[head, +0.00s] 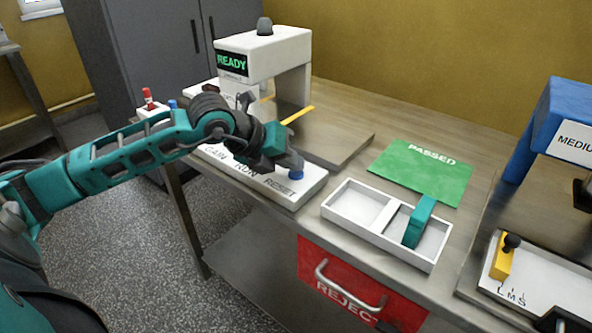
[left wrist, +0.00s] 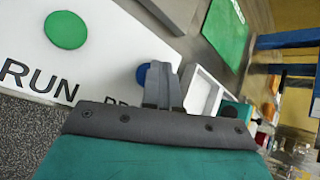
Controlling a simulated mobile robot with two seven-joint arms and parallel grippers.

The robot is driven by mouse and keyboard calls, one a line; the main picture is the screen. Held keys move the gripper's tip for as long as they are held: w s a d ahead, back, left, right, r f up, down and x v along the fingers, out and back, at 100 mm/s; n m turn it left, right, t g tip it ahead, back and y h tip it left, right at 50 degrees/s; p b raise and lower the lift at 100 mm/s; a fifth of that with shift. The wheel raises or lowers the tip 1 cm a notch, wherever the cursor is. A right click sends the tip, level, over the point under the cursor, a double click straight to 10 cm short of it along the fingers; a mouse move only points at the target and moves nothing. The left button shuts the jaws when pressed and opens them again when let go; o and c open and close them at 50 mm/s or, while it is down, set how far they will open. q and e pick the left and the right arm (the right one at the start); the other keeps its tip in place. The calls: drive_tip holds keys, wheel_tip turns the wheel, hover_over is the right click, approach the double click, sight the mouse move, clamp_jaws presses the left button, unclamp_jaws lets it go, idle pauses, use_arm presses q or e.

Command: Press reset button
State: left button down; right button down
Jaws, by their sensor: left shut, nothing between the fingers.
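The blue reset button (head: 296,174) sits at the right end of a white panel (head: 311,187), above the printed word RESET. My left gripper (head: 291,161) is shut and empty, with its fingertips right at the button. In the left wrist view the shut fingers (left wrist: 163,87) cover the right part of the blue button (left wrist: 143,74). I cannot tell whether they touch it. A green button (left wrist: 66,30) by the word RUN shows there too. The machine's screen (head: 232,63) reads READY.
A white two-part tray (head: 345,226) holds a teal block (head: 419,222) in its right compartment. A green PASSED mat (head: 422,170) lies behind it. A red REJECT drawer (head: 345,280) is below the bench top. A blue machine (head: 545,120) stands at right.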

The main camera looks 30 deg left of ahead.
sight(291, 174)
use_arm(q)
drive_tip(key=shift+r+p, duration=0.4)
drive_tip(key=shift+r, duration=0.45)
wheel_tip(291, 174, up, 5)
drive_tip(key=p, duration=0.3)
idle(0.7)
